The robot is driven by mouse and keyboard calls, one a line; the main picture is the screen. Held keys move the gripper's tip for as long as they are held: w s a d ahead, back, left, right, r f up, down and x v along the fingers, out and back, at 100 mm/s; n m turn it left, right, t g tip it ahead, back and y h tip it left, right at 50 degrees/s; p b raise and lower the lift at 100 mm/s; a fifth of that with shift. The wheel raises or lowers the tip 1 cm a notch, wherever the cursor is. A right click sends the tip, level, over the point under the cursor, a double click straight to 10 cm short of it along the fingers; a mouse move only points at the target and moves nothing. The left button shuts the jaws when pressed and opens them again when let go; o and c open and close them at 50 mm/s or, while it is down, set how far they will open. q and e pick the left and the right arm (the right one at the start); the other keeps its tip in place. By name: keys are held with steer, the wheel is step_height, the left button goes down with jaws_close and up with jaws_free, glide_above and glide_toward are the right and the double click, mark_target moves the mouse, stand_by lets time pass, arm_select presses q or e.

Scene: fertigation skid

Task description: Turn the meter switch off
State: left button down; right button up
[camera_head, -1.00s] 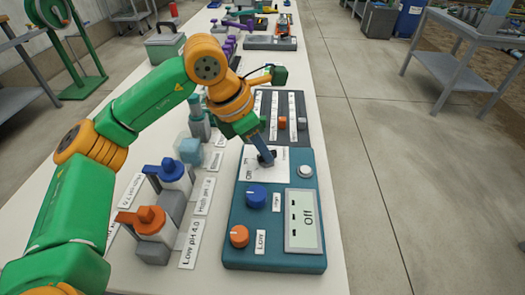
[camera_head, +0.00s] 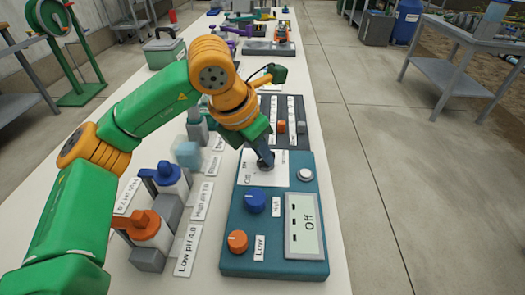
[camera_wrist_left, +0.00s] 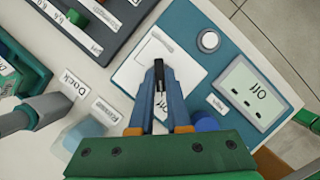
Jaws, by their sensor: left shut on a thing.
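The teal meter box (camera_head: 238,263) lies on the white table. The meter switch is a small dark lever on the white plate (camera_head: 277,174) at the box's far end. My left gripper (camera_head: 265,162) points down at this plate, its blue fingers shut on the dark lever (camera_wrist_left: 160,72). The fingers hide much of the lever and part of the plate's lettering. My right gripper is not in view.
On the box are a blue knob (camera_head: 255,200), an orange knob (camera_head: 237,241) and a white button (camera_head: 305,174). Capped bottles (camera_head: 152,230) stand close on the left. A dark panel (camera_head: 297,107) lies beyond.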

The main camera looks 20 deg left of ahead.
arm_select(q)
steer(key=c, duration=0.9)
jaws_free()
steer(key=v, duration=0.7)
steer(key=shift+p, duration=0.3)
